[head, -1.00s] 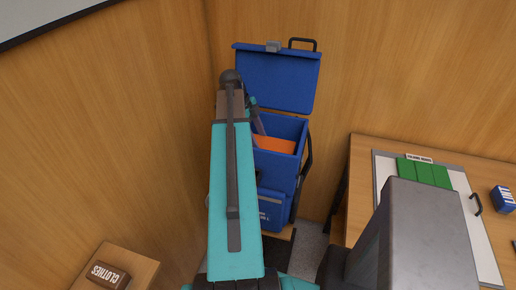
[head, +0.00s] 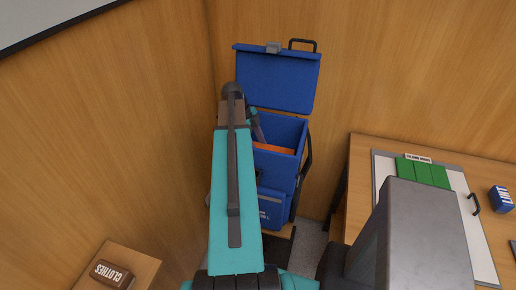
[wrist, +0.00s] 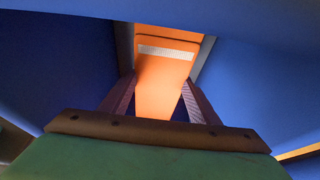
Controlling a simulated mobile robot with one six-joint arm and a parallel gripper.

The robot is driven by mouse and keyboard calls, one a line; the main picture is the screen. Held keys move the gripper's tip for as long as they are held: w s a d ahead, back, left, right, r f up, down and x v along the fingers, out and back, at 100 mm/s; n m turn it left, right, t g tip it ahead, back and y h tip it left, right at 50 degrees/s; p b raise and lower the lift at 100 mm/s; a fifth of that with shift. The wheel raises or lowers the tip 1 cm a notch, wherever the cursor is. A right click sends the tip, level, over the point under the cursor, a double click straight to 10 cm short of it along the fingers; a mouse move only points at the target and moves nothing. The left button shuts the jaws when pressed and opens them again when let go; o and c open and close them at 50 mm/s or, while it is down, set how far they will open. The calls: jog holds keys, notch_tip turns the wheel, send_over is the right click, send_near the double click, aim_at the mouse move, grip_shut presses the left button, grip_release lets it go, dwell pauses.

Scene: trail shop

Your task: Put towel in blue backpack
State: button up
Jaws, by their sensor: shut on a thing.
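The blue backpack (head: 270,207) stands open against the wood wall, with its lid (head: 277,80) raised behind it. The orange towel (head: 276,149) is inside the backpack's opening, and only its upper edge shows over the front rim in the head view. In the wrist view the towel (wrist: 165,70), with a pale stripe, lies between the two fingers of my gripper (wrist: 161,93). The gripper is shut on it, with blue walls on both sides. My own arm hides the left part of the backpack in the head view.
Walls close in behind and left.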

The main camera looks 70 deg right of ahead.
jog(key=shift+f+b, duration=0.35)
jog(key=shift+f, duration=0.2)
jog(key=o, duration=1.2)
jog(key=shift+r, duration=0.1)
jog(key=shift+r+p, duration=0.6)
jog(key=shift+r, duration=0.05)
jog(key=shift+b+v, duration=0.6)
jog(key=shift+v, duration=0.4)
jog(key=b+v, duration=0.2)
jog(key=v, duration=0.7)
jog(key=shift+r+b, duration=0.3)
jog(key=shift+r, duration=0.05)
jog(key=shift+w, duration=0.1)
